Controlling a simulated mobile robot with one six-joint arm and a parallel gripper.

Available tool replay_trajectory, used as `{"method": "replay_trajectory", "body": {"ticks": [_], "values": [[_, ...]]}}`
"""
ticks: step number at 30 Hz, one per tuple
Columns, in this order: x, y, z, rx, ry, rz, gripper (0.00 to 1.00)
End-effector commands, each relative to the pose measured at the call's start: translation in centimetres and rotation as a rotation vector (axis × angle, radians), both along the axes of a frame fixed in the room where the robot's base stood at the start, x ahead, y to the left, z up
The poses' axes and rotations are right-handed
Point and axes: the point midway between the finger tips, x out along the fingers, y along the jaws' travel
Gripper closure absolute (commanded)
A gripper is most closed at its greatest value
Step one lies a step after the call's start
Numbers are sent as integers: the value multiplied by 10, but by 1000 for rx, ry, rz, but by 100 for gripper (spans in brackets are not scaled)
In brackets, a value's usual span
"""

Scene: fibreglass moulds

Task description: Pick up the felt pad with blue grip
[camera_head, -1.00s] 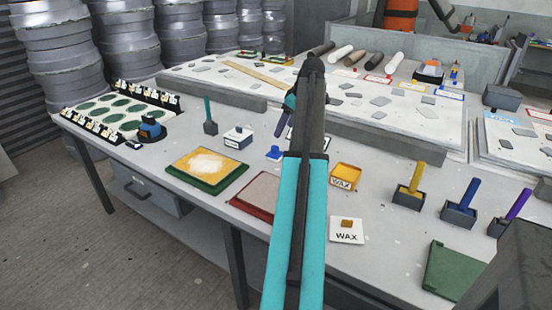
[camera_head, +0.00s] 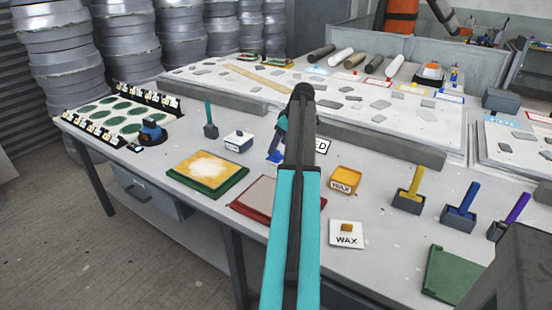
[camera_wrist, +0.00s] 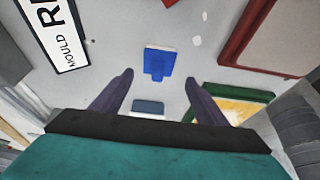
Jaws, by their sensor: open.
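The blue-gripped pad (camera_wrist: 158,63) lies flat on the table in the wrist view, with its blue grip on top. It sits ahead of and between the fingertips of my gripper (camera_wrist: 159,77), which is open and empty. In the head view my gripper (camera_head: 277,143) is low over the table, and its fingers and arm cover most of the pad (camera_head: 273,157). I cannot tell the exact height gap between fingers and pad.
A white-and-blue box (camera_head: 238,141) stands left of the gripper. A green-edged tray (camera_head: 207,174) and a red-edged tray (camera_head: 247,196) lie nearer. Coloured-handled tools (camera_head: 409,190) stand further right.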

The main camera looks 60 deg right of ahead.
Motion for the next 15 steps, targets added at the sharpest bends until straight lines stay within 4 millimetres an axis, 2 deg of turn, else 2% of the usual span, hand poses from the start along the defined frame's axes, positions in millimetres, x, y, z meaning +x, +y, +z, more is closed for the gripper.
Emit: {"method": "replay_trajectory", "body": {"ticks": [4, 15], "values": [[2, 0, -7, -1, 0, 0, 33], [2, -1, -8, -1, 0, -1, 33]]}}
